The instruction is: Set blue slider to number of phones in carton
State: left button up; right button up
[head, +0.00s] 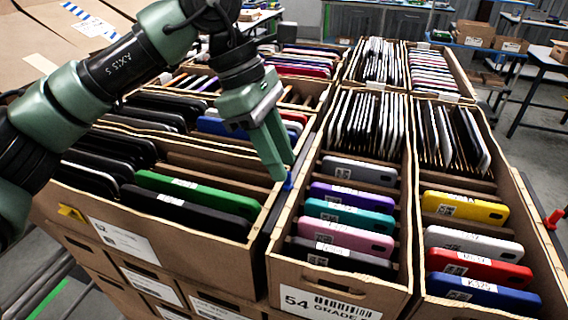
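My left gripper (282,167) reaches down from the upper left, over the edge between the left and middle cartons. Its two green fingers are together, with nothing seen between them. The blue slider (289,183) sits on that edge, just below and right of the fingertips; I cannot tell whether they touch it. The middle carton (341,271), labelled 54, holds tilted phones: grey, purple, teal (349,214), pink and black, with several thin ones behind. The left carton (180,247) holds black phones and a green phone (197,194). My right gripper is not in view.
A right carton holds a yellow phone (465,208), a white one, a red one (479,267) and a blue one, with thin phones behind. A red slider (553,219) sits on its right edge. More filled cartons stand behind. Tables stand beyond an open grey floor (530,150).

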pick_arm(q)
jog(key=shift+x, duration=1.05)
grip_shut()
jog(key=shift+r, duration=0.1)
dwell(0.5)
